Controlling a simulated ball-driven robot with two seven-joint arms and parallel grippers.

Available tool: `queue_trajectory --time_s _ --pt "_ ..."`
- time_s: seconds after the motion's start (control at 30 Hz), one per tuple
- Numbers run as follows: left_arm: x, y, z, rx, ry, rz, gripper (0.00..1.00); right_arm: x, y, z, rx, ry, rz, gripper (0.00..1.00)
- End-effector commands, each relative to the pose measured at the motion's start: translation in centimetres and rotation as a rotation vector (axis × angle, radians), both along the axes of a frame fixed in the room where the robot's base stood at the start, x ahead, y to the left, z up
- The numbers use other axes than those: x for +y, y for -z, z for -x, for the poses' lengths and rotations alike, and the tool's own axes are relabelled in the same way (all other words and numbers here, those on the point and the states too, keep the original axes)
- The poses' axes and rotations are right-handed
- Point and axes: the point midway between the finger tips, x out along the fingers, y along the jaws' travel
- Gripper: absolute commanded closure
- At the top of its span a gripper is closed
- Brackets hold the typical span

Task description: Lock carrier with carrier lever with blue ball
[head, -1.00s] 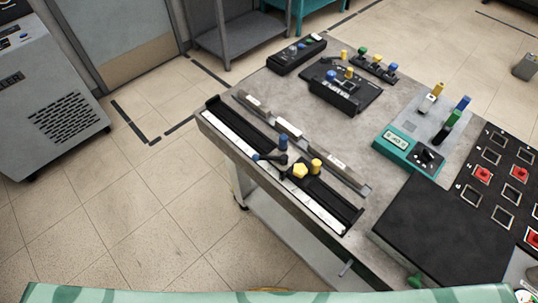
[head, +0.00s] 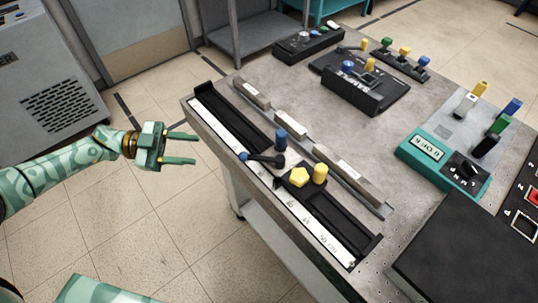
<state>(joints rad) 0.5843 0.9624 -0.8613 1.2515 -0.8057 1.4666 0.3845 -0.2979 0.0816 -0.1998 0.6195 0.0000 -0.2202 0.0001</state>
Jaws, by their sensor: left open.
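The carrier (head: 295,183) sits on a black rail along the table's left edge. It bears a yellow pentagon knob (head: 300,177), a yellow cylinder (head: 320,173) and a blue cylinder (head: 281,139). The carrier lever (head: 265,159) is a dark arm at the carrier's left side; its blue ball (head: 243,156) points left over the white scale strip (head: 235,140). My left gripper (head: 196,147) is open and empty, left of the table edge and apart from the blue ball. My right gripper is not in view.
A grey bar (head: 347,170) lies beside the rail. A black SAMPLE fixture (head: 352,91), a teal meter box (head: 428,150) and a black plate (head: 455,255) stand farther right. The floor left of the table is clear around my arm.

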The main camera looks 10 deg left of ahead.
Motion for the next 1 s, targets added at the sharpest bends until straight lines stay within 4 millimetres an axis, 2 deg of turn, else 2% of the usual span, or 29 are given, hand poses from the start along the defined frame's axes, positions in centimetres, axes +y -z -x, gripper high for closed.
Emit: queue_trajectory --time_s 0.1,0.27,0.37,0.7,0.83,1.0 --pt "-0.4 -1.3 1.3 0.079 0.068 0.066 0.58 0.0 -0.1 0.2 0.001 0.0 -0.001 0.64" --pt "-1.7 -1.7 1.5 0.108 0.081 0.09 0.58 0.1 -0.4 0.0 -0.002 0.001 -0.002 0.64" --pt "-3.7 -1.8 1.3 0.106 0.082 0.092 0.58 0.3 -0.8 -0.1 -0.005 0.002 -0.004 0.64" --pt "-12.2 -1.7 0.6 0.105 0.079 0.093 0.58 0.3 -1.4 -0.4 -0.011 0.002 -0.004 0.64" --pt "-14.6 -1.6 0.3 0.106 0.078 0.092 0.58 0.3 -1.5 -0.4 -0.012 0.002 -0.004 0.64" --pt "-16.2 -1.5 0.1 0.105 0.076 0.09 0.58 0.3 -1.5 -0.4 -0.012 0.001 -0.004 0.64"
